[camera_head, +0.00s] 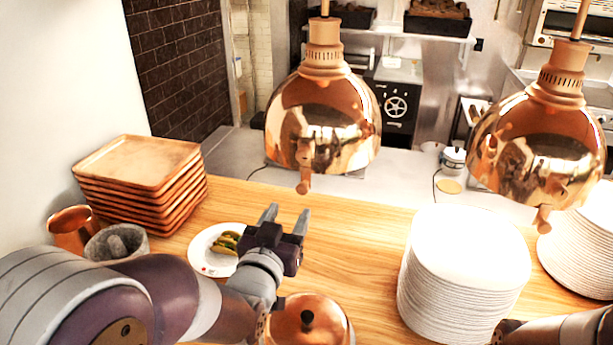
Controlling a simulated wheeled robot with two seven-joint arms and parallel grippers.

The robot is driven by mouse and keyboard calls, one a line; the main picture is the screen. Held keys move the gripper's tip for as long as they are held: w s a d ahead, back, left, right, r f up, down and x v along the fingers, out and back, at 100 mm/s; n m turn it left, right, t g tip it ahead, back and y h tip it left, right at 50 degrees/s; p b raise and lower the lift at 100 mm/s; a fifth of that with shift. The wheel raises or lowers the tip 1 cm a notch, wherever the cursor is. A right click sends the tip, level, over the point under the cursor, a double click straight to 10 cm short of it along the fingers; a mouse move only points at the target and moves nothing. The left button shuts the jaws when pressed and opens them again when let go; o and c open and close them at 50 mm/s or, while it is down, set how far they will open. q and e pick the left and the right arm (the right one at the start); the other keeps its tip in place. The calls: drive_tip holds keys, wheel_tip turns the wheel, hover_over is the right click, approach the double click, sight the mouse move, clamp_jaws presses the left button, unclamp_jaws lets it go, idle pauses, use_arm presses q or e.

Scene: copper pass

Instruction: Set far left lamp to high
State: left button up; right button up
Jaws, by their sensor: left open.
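Two copper heat lamps hang over the wooden counter. The left lamp (322,110) has a copper handle or switch (304,168) hanging at its lower front. The right lamp (537,140) has a similar handle (543,218) at its lower edge. My left gripper (287,217) is open and empty, its fingers pointing up and away, below and slightly left of the left lamp's handle and apart from it. I cannot read any setting marks on the lamps. An arm link shows at the bottom right, but no right gripper fingers are visible.
Stacked wooden trays (139,182) stand at left, beside a copper mug (72,229) and a stone mortar (116,242). A plate of food (206,262) lies left of my gripper. A copper lid (308,322) is in front. Tall white plate stacks (463,275) stand at right.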

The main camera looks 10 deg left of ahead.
sight(305, 144)
use_arm(q)
drive_tip(key=w+p, duration=0.3)
drive_tip(key=w, duration=0.8)
drive_tip(key=shift+f+p, duration=0.2)
drive_tip(key=shift+p, duration=0.15)
drive_tip(key=shift+w, duration=0.4)
drive_tip(key=shift+s+d+r+p, duration=0.15)
drive_tip(key=shift+s+r+p, duration=0.05)
drive_tip(key=shift+r+p, duration=0.1)
drive_tip(key=shift+w+f, duration=0.3)
drive_tip(key=shift+w, duration=0.2)
clamp_jaws()
wheel_tip(305, 144, up, 8)
drive_tip(key=shift+r+p, duration=0.15)
drive_tip(key=shift+p, duration=0.8)
drive_tip(key=shift+r, duration=0.25)
use_arm(e)
wheel_tip(305, 144, up, 6)
drive_tip(key=shift+w, duration=0.4)
